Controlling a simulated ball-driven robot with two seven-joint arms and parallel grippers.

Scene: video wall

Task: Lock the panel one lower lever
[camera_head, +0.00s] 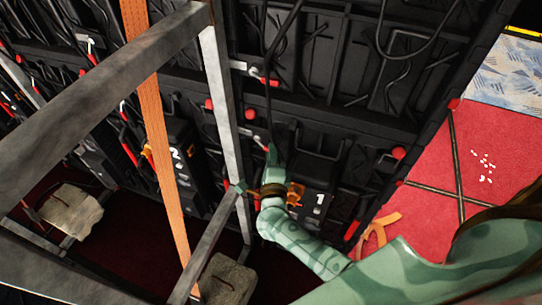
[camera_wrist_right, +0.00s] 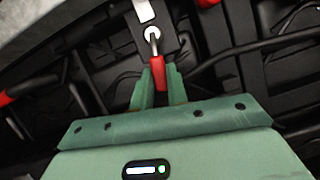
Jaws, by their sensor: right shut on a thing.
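The panel one (camera_head: 335,148) is a black frame marked with a white "1" near its bottom. Its lower lever, with a red handle (camera_wrist_right: 158,73) on a metal shank and round pivot, points down toward me in the right wrist view. My right gripper (camera_wrist_right: 158,88) is shut on that red handle, one green finger on each side. In the head view my right gripper (camera_head: 271,155) is at the left edge of panel one, beside the grey metal post, and its fingers partly hide the lever (camera_head: 258,141). My left gripper is not in view.
Another red-handled lever (camera_head: 267,79) sits higher on the same seam. A panel marked "2" (camera_head: 176,154) is further left. Black cables hang over the panels.

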